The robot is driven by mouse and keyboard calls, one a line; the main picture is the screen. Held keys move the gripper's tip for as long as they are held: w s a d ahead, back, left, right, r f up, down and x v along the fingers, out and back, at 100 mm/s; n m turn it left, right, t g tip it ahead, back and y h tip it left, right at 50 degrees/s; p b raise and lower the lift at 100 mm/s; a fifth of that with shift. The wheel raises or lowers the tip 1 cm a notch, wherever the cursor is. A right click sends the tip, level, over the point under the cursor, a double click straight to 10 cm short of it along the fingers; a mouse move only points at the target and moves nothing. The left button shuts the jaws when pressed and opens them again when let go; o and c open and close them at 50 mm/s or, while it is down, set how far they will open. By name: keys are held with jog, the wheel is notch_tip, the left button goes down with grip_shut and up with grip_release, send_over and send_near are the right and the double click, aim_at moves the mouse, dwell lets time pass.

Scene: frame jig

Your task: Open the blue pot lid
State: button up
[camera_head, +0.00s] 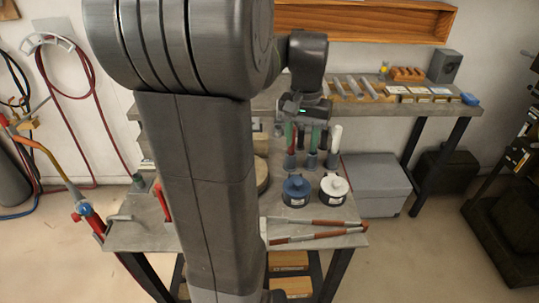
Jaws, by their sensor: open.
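The blue pot (297,199) stands on the lower grey bench, right of my arm. Its blue lid (296,184) sits on top, with a pale round knob in the middle. A similar dark pot with a white lid (334,184) stands just to its right. My gripper (304,124) is open, above and behind the blue pot in the picture and apart from it. The fingers are small and dark, hard to separate from the upright handles behind them.
Upright tools with green, red and white handles (335,137) stand in grey holders behind the pots. Long red-handled tools (312,224) lie along the bench's front edge. A round wooden piece (262,175) is partly hidden by my arm. A higher shelf (400,106) runs behind.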

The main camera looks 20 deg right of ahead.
aim_at(298, 182)
notch_tip(298, 182, down, 14)
jog(key=shift+d+r, duration=0.1)
jog(key=shift+r, duration=0.05)
dwell(0.3)
jog(key=shift+c, duration=0.3)
grip_shut()
